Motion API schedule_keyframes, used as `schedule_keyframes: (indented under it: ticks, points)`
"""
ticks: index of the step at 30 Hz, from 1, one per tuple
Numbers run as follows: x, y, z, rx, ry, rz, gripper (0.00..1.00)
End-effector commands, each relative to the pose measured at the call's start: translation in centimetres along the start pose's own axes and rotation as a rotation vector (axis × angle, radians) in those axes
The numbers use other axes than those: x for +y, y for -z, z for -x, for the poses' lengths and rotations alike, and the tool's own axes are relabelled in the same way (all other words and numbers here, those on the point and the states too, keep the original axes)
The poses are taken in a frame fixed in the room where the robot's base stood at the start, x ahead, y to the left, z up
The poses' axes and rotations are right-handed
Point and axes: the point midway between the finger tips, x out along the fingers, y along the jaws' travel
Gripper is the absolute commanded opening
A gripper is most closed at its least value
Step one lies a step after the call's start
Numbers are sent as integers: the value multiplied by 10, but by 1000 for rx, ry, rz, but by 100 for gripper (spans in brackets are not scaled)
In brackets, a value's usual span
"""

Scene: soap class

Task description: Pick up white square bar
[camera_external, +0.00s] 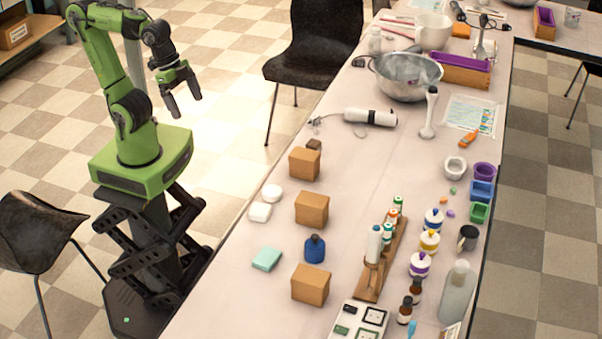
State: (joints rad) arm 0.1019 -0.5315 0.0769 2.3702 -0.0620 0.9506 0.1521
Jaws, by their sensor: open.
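A white square bar (260,212) lies on the table near its left edge. A white round bar (272,193) lies just behind it, close to it or touching; I cannot tell which. My gripper (184,107) is open and empty, pointing down. It hangs over the floor to the left of the table, well apart from the white square bar.
A teal bar (267,258) lies nearer on the table (225,291). Brown boxes (312,208) stand to the right of the bars, with a blue bottle (315,249) between two. A black chair (312,45) stands behind my arm. The table's left edge is mostly clear.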

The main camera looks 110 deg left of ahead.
Motion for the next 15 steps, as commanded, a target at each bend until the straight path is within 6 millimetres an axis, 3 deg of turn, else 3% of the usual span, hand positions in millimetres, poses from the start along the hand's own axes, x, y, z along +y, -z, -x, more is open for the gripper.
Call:
schedule_keyframes:
  ticks: [1,6,15]
  points:
    - [-3,14,-19,-80,-7,-62,94]
    - [-10,53,-77,-325,11,-276,94]
    - [6,94,-202,-751,159,-694,94]
